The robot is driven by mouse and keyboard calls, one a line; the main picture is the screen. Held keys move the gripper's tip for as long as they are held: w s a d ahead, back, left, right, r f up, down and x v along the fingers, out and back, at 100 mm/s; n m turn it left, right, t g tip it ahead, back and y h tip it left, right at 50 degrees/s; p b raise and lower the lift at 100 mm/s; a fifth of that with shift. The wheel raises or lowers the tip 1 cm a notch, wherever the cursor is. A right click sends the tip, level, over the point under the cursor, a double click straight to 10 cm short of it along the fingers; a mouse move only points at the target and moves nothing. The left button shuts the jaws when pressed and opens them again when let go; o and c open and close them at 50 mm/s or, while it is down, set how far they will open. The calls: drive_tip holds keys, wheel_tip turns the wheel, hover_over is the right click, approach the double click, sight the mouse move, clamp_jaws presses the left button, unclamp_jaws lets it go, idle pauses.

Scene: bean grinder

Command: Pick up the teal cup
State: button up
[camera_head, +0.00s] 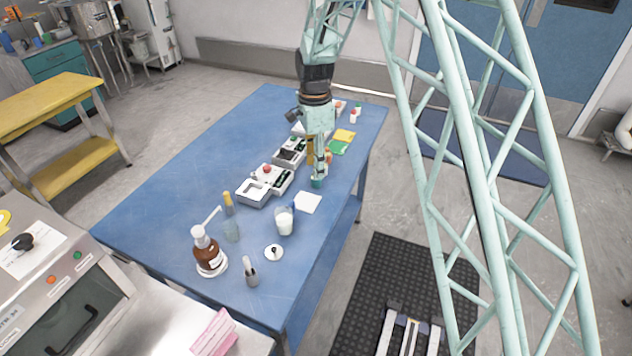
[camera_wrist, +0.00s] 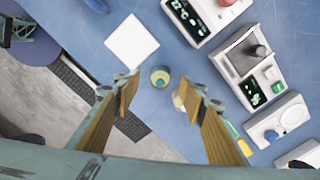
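The teal cup (camera_head: 318,183) stands on the blue table, directly below my gripper (camera_head: 318,166) in the head view. In the wrist view the small round cup (camera_wrist: 160,77) is seen from above with a yellowish inside, just beyond the gap between the fingertips. My gripper (camera_wrist: 160,92) is open, with one wooden-looking finger on each side and nothing held between them. In the head view the arm and fingers hide part of the area around the cup. I cannot tell how much height separates the fingertips from the cup.
A white square pad (camera_wrist: 132,42) lies close to the cup. A pale round object (camera_wrist: 180,98) is near the right finger. Grey devices (camera_wrist: 245,65) line one side. A glass of milk (camera_head: 284,221) and a brown bottle (camera_head: 209,258) stand nearer the table's front.

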drive_tip(key=shift+f, duration=0.1)
drive_tip(key=shift+w+d+f+b, duration=0.1)
drive_tip(key=shift+f+b, duration=0.2)
drive_tip(key=shift+f, duration=0.95)
drive_tip(key=shift+w+d+f+b, duration=0.1)
drive_tip(key=shift+f+b, duration=0.15)
drive_tip(key=shift+f, duration=1)
drive_tip(key=shift+c, duration=0.5)
drive_tip(key=c, duration=0.9)
